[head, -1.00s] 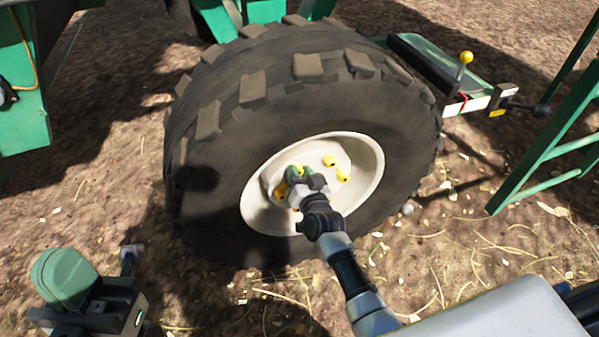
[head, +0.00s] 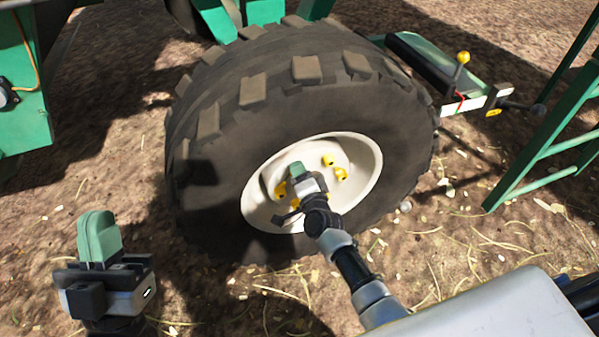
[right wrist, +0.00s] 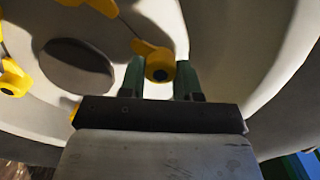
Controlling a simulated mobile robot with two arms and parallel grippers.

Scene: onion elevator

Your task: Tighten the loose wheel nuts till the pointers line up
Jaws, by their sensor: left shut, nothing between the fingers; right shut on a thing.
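The wheel's cream rim (head: 371,165) carries several nuts with yellow pointers, including one (head: 327,160) at the upper right of the hub and another (head: 341,174) beside it. My right gripper (head: 296,170) is at the hub. In the right wrist view its green fingers (right wrist: 160,78) are shut on a wheel nut with a yellow pointer (right wrist: 153,48), whose tip leans up and left. Other yellow pointers (right wrist: 12,79) show at the left and top edge there. My left gripper (head: 97,236) is shut and empty, low at the left, well away from the wheel.
The big black tyre (head: 240,140) surrounds the rim. A green frame with a yellow-knobbed lever (head: 462,60) stands behind it at the right. A green ladder (head: 550,140) is at the far right. Bare, straw-littered ground lies in front.

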